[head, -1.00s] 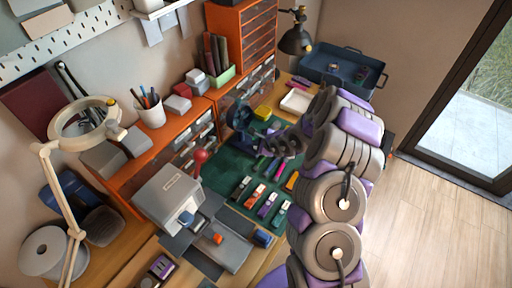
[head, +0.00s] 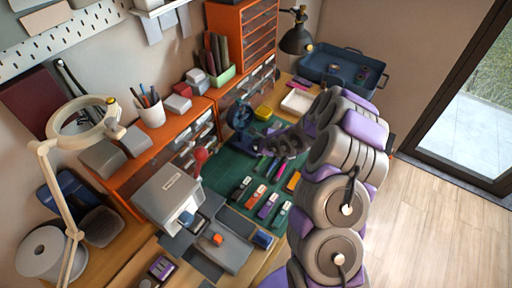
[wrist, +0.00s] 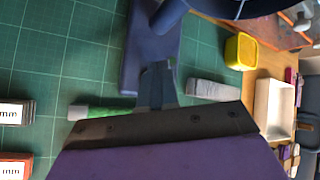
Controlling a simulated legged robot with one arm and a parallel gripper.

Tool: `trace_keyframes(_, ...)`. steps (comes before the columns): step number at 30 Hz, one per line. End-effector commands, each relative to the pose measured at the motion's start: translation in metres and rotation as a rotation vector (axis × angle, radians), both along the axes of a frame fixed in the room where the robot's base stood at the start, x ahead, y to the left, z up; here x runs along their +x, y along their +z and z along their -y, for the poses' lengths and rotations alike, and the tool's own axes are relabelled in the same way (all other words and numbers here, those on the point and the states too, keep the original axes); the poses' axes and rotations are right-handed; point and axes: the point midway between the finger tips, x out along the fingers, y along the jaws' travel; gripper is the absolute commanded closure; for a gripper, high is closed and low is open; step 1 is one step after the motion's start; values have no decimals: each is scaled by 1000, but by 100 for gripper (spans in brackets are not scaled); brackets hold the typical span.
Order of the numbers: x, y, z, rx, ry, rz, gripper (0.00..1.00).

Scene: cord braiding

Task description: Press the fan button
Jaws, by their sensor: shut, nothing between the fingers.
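The dark blue fan (head: 239,115) stands at the back of the green cutting mat in the head view. In the wrist view its round housing (wrist: 215,8) is cut off at the top, and its flat blue base (wrist: 150,40) lies below. My gripper (head: 258,148) is beside the base in the head view. In the wrist view my gripper (wrist: 158,72) is shut and empty, with its grey fingertips over the near end of the base. I cannot tell whether they touch it. No button is visible; the fingers cover part of the base.
The green cutting mat (head: 222,180) holds several labelled blocks and markers. A yellow box (wrist: 240,50) and a white tray (wrist: 275,108) are right of the fan in the wrist view. A grey machine (head: 170,195) and orange drawers (head: 243,45) stand nearby.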

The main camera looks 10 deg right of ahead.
Motion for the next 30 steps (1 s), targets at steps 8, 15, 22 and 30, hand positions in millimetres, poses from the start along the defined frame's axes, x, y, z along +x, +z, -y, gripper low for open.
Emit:
trace_keyframes(8, 0, 6, 0, 1, -1, 1, 100)
trace_keyframes(15, 1, 28, 0, 2, -1, 2, 100)
trace_keyframes(22, 0, 49, 0, -1, 1, 1, 100)
trace_keyframes(30, 0, 60, 0, 0, 1, -1, 100)
